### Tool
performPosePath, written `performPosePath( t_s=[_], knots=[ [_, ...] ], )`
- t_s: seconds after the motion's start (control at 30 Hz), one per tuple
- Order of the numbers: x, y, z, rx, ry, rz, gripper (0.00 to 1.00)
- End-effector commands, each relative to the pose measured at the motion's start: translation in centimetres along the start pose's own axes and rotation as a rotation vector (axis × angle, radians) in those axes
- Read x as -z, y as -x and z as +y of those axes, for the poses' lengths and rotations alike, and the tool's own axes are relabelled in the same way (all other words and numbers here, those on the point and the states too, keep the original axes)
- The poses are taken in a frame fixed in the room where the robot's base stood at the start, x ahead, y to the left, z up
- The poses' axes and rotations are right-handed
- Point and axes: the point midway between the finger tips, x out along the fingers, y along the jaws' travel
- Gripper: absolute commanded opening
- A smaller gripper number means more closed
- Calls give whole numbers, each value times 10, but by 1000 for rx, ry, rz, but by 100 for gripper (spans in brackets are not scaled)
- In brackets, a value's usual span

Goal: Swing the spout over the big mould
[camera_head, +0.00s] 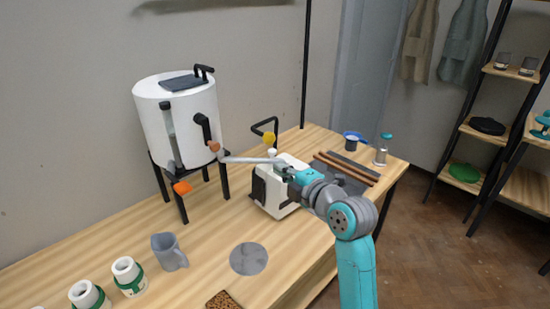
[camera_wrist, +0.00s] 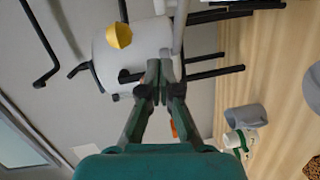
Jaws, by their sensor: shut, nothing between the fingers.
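The pale grey spout (camera_head: 245,159) reaches right from an orange-brown joint on the white tank (camera_head: 178,120), toward the white machine, away from the moulds. White moulds with green bands (camera_head: 128,275) stand at the table's front left; which is the big one I cannot tell. A mould also shows in the wrist view (camera_wrist: 236,140). My gripper (camera_head: 283,172) is near the spout's free end, above the machine. In the wrist view my gripper (camera_wrist: 158,76) has its fingertips together and empty, beside the spout (camera_wrist: 180,25). Whether they touch is unclear.
A white machine (camera_head: 270,190) with a black handle and yellow knob (camera_head: 269,138) stands under my gripper. An orange lever (camera_head: 182,188) hangs below the tank.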

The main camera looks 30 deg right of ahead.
Motion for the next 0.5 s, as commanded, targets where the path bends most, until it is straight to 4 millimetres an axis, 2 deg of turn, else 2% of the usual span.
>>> performPosePath(
  t_s=[0.23, 0.5],
  knots=[
    [1, -47, 0, 1, -1, 2, 0],
    [-24, -69, 0, 0, -2, 0, 0]
  ],
)
